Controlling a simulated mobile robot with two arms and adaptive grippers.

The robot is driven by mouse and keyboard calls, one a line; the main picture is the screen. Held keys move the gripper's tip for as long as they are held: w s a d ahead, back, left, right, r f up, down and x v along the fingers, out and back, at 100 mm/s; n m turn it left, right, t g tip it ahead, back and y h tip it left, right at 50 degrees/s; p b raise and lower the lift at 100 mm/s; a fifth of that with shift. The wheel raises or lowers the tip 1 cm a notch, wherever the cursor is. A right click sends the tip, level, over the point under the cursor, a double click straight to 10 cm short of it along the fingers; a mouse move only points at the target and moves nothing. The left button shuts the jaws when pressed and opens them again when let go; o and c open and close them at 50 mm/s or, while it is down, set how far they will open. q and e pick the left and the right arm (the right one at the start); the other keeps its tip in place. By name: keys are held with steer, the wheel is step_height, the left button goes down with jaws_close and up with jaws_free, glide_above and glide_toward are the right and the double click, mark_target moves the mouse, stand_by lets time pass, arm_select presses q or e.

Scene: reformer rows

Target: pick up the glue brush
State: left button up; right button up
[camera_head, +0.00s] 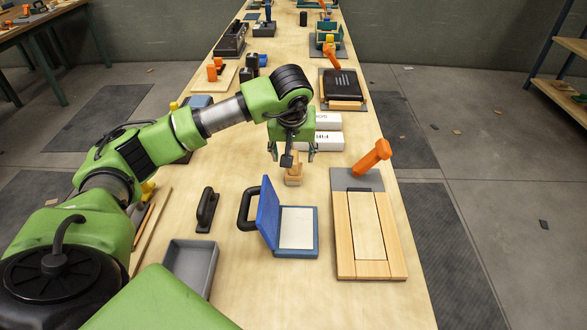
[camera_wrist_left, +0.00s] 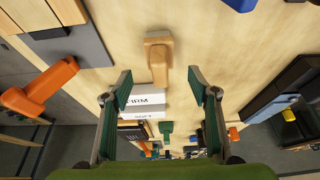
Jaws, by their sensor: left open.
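My left gripper (camera_head: 293,152) is open above the bench, and its two fingers also show in the left wrist view (camera_wrist_left: 160,88). Below it stands a small light-wood piece (camera_head: 293,171) with a blocky base and a raised handle. It seems to be the glue brush, but I see no bristles. In the left wrist view the wooden piece (camera_wrist_left: 158,58) lies ahead of the gap between the fingers, touched by neither. My right gripper is not in view.
White boxes (camera_head: 328,139) lie just beyond the wooden piece. A blue hinged case (camera_head: 305,252), a black-handled tool (camera_head: 207,208) and a grey tray (camera_head: 210,267) are nearer. A wooden panel with an orange handle (camera_head: 372,157) stands right. Bare bench surrounds the wooden piece's near side.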

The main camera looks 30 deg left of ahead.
mark_target(293, 176)
arm_select(q)
steer(key=x, duration=0.3)
steer(key=shift+f, duration=0.35)
steer(key=x, duration=0.1)
steer(key=p+x, duration=0.1)
steer(key=x, duration=0.2)
steer(key=shift+w+a+f+p, duration=0.2)
steer(key=shift+w+p, duration=0.15)
steer(key=shift+w+a+f, duration=0.1)
steer(key=shift+w+f, duration=0.1)
steer(key=shift+f, duration=0.2)
steer(key=shift+c, duration=0.3)
steer(key=c, duration=1.2)
